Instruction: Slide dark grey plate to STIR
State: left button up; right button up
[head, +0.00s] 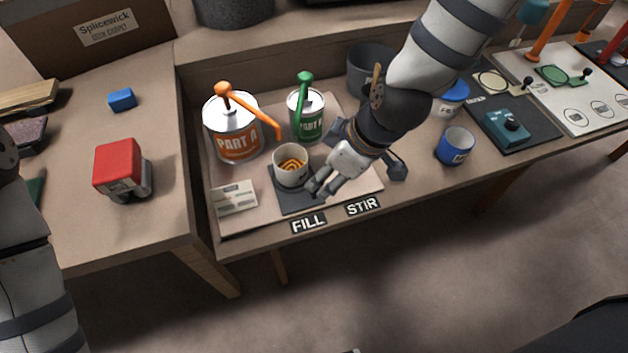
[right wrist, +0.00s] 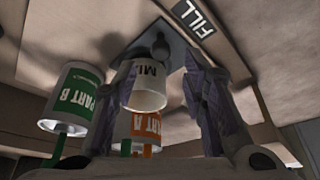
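The dark grey plate (head: 297,203) lies on the mat at the FILL label (head: 308,222), with a white cup (head: 291,176) on it. The cup holds an orange swirl. The STIR label (head: 362,206) is to the right of FILL. My right gripper (head: 322,188) is low over the plate's right side, beside the cup. In the right wrist view this gripper (right wrist: 165,100) is open, with the cup (right wrist: 150,92) showing between its fingers. A dark round knob (right wrist: 160,46) shows beyond the cup, against the plate (right wrist: 178,48). My left gripper is out of view.
An orange-labelled PART A can (head: 238,146) and a green PART B can (head: 308,122) with pumps stand behind the cup. A card (head: 234,198) lies left of the plate. A blue cup (head: 455,146) stands farther right. A red-topped block (head: 118,165) is on the left table.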

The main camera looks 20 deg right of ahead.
jog(key=x, duration=0.5)
jog(key=shift+a+f+b, duration=0.1)
jog(key=shift+f+b, duration=0.15)
jog(key=shift+b, duration=0.1)
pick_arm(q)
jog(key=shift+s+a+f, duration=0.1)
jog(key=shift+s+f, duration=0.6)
